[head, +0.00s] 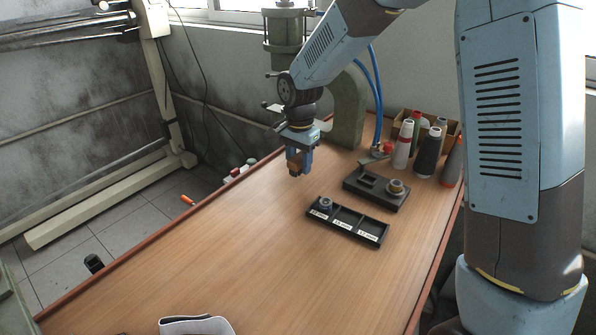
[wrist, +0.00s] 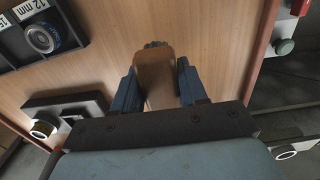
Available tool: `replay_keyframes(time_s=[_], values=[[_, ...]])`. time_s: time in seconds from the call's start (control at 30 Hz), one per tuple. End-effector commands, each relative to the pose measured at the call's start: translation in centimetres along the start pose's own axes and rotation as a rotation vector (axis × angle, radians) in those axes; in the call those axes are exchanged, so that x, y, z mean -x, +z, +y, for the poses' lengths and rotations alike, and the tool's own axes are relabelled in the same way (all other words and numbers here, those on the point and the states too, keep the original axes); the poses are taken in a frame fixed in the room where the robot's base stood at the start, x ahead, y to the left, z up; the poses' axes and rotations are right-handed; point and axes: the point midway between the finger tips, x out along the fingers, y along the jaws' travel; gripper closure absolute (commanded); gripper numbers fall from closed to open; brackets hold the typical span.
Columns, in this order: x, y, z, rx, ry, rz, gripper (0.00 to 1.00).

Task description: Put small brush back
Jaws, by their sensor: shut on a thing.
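My gripper (head: 299,168) is above the wooden table, in front of the grey-green press. In the wrist view its blue fingers (wrist: 157,88) are shut on a small brown brush (wrist: 156,70). The brush's dark end (wrist: 155,45) points away from the palm, and its near part is hidden by the gripper mount. In the head view the brush shows as a small brown piece (head: 294,167) between the fingers, clear of the table top. I cannot pick out the brush's storage place.
A black compartment tray (head: 372,238) with a ring (head: 325,203) in its left compartment lies right of the gripper. Behind it is a black block (head: 364,196) with a brass ring. Thread cones (head: 428,152) stand at the back right. The table's front (head: 230,260) is mostly clear.

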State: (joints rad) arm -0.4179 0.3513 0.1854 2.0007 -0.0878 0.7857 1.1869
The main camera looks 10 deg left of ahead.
Motion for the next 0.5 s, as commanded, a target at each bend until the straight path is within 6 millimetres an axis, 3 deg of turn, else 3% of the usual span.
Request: replay_keyframes(time_s=[0.27, 0.5], values=[[-3.1, -0.1, -0.3, -0.001, 0.001, -0.001, 1.0], [-3.4, -0.1, -0.3, 0.0, -0.001, 0.0, 1.0]])
